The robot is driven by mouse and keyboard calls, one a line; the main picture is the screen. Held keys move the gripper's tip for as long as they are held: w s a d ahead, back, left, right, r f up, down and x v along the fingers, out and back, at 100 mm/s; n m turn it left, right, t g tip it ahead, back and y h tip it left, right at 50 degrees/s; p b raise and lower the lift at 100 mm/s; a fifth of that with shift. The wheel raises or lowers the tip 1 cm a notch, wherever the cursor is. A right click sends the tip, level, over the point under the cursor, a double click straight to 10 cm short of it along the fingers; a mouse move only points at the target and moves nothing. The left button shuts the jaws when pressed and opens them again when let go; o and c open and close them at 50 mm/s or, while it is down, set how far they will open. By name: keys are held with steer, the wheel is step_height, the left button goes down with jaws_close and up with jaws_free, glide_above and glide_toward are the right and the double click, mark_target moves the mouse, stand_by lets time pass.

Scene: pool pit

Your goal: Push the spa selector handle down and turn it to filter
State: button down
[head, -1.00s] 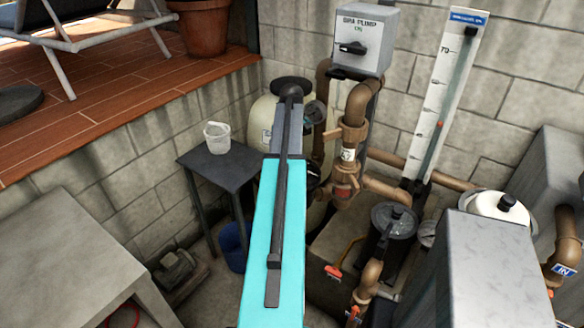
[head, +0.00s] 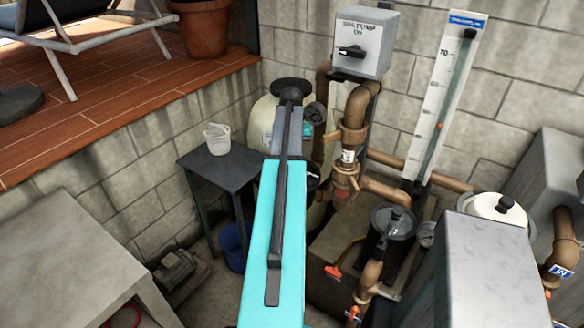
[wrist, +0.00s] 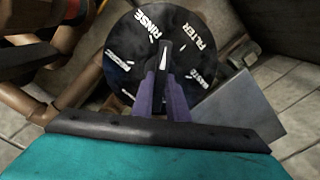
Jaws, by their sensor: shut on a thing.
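In the wrist view the spa selector is a round black dial (wrist: 125,62) with white words, among them RINSE, FILTER and WASTE. Its dark handle (wrist: 163,48) carries a white pointer mark. The pointer faces up in the picture, between RINSE and FILTER. My gripper (wrist: 163,78) is shut on the handle, with its purple fingers on either side. The fingers hide the near part of the handle and dial. I cannot tell how far down the handle is pressed. In the head view my own arm hides the dial and most of my gripper.
A cream filter tank (head: 262,118) stands behind my arm, with brown pipes (head: 354,125) close on its right. A grey pump switch box (head: 363,42) is on the wall above. A dark table (head: 222,172) with a white bucket (head: 217,139) stands left. A grey cabinet (head: 485,265) is at right.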

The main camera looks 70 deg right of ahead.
steer(key=m, duration=0.4)
steer(key=shift+s+a+p, duration=0.1)
steer(key=shift+a+p, duration=0.1)
steer(key=shift+p, duration=0.2)
steer(key=shift+f+m, duration=0.1)
steer(key=shift+m, duration=1.5)
steer(key=c, duration=1.6)
jaws_free()
steer(key=shift+d+r+p, duration=0.1)
steer(key=shift+r+p, duration=0.1)
steer(key=shift+p, duration=0.15)
steer(key=shift+r+p, duration=2)
steer(key=shift+r, duration=1.45)
